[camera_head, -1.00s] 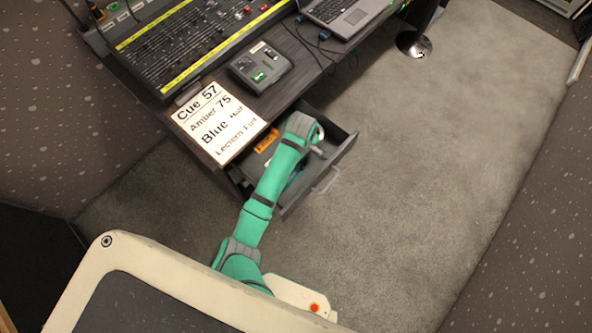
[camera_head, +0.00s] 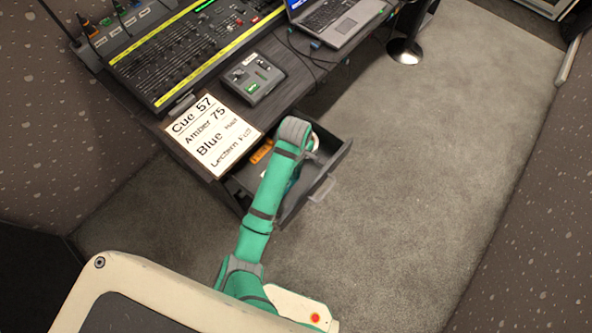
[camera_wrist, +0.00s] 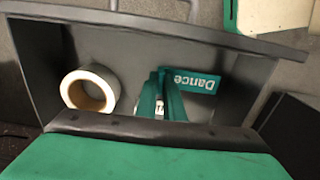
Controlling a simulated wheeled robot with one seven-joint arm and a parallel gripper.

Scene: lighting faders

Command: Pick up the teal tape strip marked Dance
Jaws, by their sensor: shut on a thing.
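The teal tape strip marked Dance (camera_wrist: 198,82) shows in the wrist view inside the open grey drawer (camera_wrist: 250,80), its white lettering upside down. My gripper (camera_wrist: 161,76) has its two teal fingers close together, with their tips at the strip's left end, shut on it. A small patch with lettering shows between the fingers lower down; I cannot tell what it belongs to. A white tape roll (camera_wrist: 70,92) is left of the fingers. In the head view my arm covers the gripper and the strip over the drawer (camera_head: 335,160).
An orange item (camera_head: 262,151) lies in the drawer's back left. Above the drawer, the desk carries a lettered sign (camera_head: 212,135), a small control box (camera_head: 252,80), the fader console (camera_head: 185,55) and a laptop (camera_head: 335,22). The carpet (camera_head: 440,150) to the right is clear.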

